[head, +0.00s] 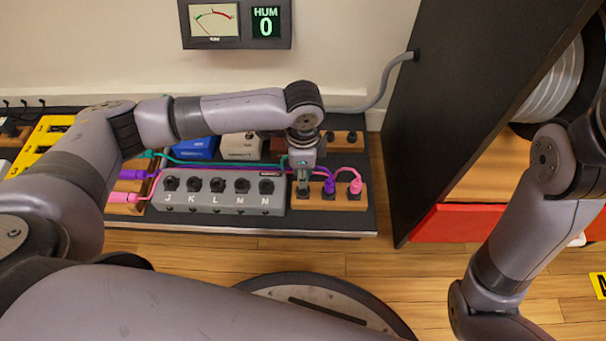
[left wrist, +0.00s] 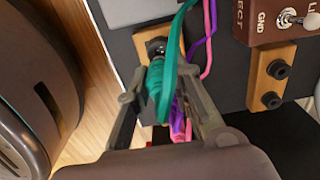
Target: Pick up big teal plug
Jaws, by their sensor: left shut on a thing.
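The big teal plug (left wrist: 159,88) sits between the two fingers of my left gripper (left wrist: 165,78) in the left wrist view, with its teal cable looping over it. In the head view my left gripper (head: 303,180) points down at the left end of the right wooden socket block (head: 325,205), and is shut on the plug. The fingers mostly hide the plug there. In the wrist view the plug's tip is close to a dark socket (left wrist: 155,46); I cannot tell whether it is still in it. My right gripper is out of view.
Purple (head: 329,186) and pink (head: 355,187) plugs stand upright just right of the left gripper. A grey box (head: 220,203) with several knobs lies to its left. Teal, purple and pink cables run behind that box. A black panel (head: 440,110) rises on the right.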

